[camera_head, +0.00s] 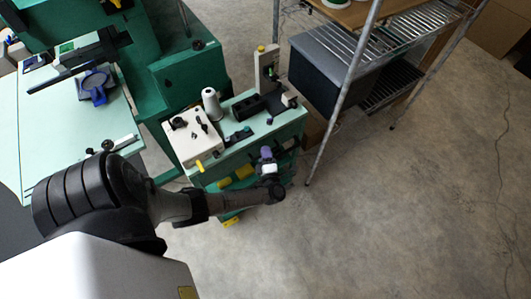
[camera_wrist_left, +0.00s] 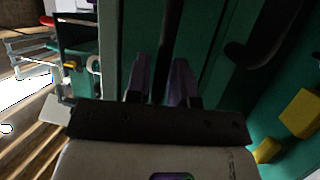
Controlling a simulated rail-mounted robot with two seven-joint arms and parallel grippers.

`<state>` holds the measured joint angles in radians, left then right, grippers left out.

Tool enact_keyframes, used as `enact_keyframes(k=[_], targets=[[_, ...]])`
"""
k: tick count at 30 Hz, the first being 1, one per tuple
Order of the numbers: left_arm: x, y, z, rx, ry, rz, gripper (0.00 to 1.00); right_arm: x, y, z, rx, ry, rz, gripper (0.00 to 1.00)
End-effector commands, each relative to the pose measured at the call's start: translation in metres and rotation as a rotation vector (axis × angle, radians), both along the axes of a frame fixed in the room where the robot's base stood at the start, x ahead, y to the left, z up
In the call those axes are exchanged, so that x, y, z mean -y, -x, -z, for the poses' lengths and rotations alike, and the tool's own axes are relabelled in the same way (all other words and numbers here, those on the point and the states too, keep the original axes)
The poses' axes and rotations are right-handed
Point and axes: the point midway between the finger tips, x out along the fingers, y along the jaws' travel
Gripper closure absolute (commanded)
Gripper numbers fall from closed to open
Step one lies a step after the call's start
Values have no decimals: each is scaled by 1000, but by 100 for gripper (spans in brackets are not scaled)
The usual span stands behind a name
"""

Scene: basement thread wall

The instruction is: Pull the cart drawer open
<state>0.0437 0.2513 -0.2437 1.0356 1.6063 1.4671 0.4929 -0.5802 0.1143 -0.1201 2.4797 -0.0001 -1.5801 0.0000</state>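The green cart (camera_head: 285,130) stands in the middle of the head view, its drawer side facing my left arm. My left gripper (camera_head: 268,158) is at that side, just below the cart top. In the left wrist view, the two purple fingers of my left gripper (camera_wrist_left: 161,82) are apart. A dark upright bar, seemingly a drawer handle (camera_wrist_left: 172,35), runs between them against the green front. I see no clear grip on it. A second dark handle (camera_wrist_left: 262,52) is on the panel to the right. My right gripper is not in view.
A white box (camera_head: 190,138), a thread cone (camera_head: 211,103) and a small device (camera_head: 267,75) stand on the cart. Yellow parts (camera_wrist_left: 300,113) show on its side. A wire shelf (camera_head: 400,35) stands behind right. The floor (camera_head: 400,220) to the right is clear.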

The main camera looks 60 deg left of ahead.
Motion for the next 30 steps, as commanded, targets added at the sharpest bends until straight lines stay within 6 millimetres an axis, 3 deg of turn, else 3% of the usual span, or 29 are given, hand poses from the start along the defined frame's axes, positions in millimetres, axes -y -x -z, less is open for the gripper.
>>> enact_keyframes(k=[7,20,25,30], targets=[[0,0,0,0,0,0,99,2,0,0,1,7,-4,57],[2,0,0,0,1,0,100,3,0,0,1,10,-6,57],[19,-1,1,1,3,-2,100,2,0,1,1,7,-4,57],[53,-3,2,2,7,-5,100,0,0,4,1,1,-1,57]])
